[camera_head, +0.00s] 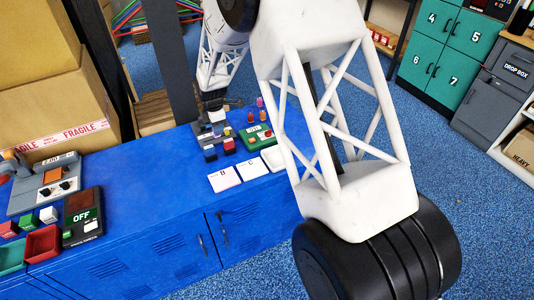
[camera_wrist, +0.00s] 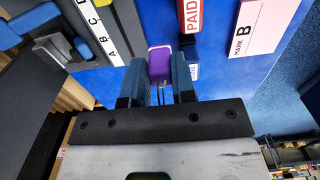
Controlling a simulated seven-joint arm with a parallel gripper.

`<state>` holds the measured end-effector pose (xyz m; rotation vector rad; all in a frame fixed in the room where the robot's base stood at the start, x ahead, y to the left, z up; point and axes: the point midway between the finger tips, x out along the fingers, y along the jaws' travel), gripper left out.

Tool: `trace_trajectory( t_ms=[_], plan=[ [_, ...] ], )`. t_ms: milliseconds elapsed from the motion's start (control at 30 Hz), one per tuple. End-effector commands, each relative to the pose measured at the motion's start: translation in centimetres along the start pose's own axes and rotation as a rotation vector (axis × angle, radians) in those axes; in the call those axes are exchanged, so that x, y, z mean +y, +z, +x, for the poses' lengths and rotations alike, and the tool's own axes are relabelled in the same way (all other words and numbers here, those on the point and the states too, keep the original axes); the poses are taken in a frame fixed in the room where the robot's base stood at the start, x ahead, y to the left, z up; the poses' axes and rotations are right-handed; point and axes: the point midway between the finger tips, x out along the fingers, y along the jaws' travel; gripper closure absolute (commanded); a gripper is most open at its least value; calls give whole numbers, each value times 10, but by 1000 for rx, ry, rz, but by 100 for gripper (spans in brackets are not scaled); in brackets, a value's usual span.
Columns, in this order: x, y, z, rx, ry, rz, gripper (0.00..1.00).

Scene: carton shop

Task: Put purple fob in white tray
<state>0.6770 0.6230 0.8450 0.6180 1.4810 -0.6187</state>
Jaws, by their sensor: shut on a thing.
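My gripper (camera_wrist: 160,74) is shut on the purple fob (camera_wrist: 160,62) in the wrist view. The fob is a small purple block with rounded edges, held between the two blue-grey fingertips. In the head view my gripper (camera_head: 214,116) is over the far part of the blue bench, beside a grey stand. The fob is too small there to tell apart surely. A white tray (camera_head: 271,157) lies at the bench's right end in the head view, partly hidden by my arm. It is to the right of and nearer than my gripper. I cannot make out the tray in the wrist view.
Two stamps, one marked PAID (camera_wrist: 190,15), stand close to my gripper. White cards (camera_head: 224,178) lie on the bench front. The bench middle (camera_head: 150,165) is clear. Cartons (camera_head: 60,95) stand left.

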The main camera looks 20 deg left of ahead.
Motion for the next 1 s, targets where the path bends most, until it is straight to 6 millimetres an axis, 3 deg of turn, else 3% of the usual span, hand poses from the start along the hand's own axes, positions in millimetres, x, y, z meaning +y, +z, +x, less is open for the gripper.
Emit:
trace_trajectory(
  t_ms=[200, 467, 1000],
  plan=[
    [-12, 14, -7, 0, 0, 12, 100],
    [-45, 37, -6, 0, 1, 57, 100],
    [-130, 84, -2, 0, 1, 169, 100]
  ],
)
